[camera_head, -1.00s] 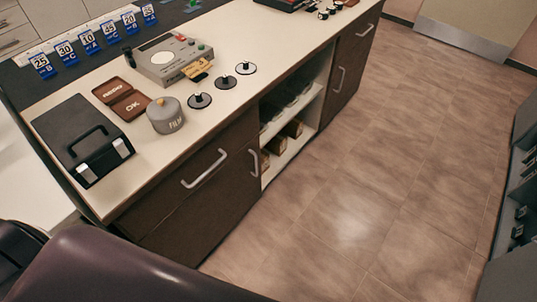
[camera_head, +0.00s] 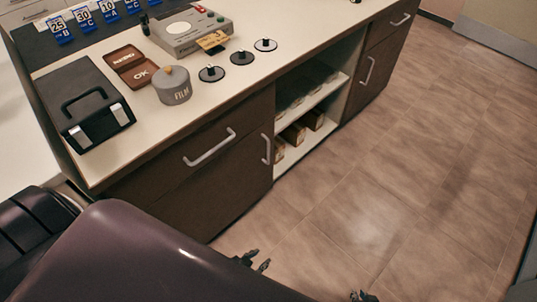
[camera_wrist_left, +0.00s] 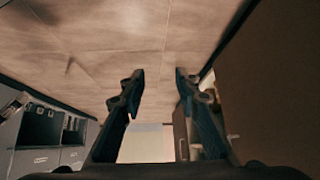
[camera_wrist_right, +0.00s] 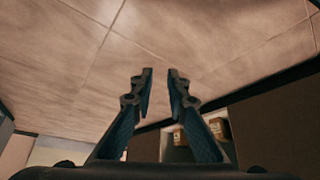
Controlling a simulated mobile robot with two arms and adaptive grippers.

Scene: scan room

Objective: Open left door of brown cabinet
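The brown cabinet (camera_head: 225,190) stands under a white countertop, at left and middle of the head view. Its left door carries an upright silver handle (camera_head: 266,148) beside the open shelves and looks shut. A drawer above has a long silver handle (camera_head: 209,147). My left gripper (camera_head: 256,261) is low in the head view, in front of the cabinet and apart from the handle. In the left wrist view its fingers (camera_wrist_left: 156,78) are apart and empty. My right gripper (camera_head: 362,296) is at the bottom edge. In the right wrist view its fingers (camera_wrist_right: 160,73) are apart and empty, with a narrower gap.
Open shelves (camera_head: 310,108) with boxes (camera_head: 294,134) lie right of the left door. A second brown door (camera_head: 370,80) is farther right. A black case (camera_head: 82,105), a film canister (camera_head: 173,85) and a grey device (camera_head: 190,32) stand on the countertop. The tiled floor (camera_head: 400,190) is clear.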

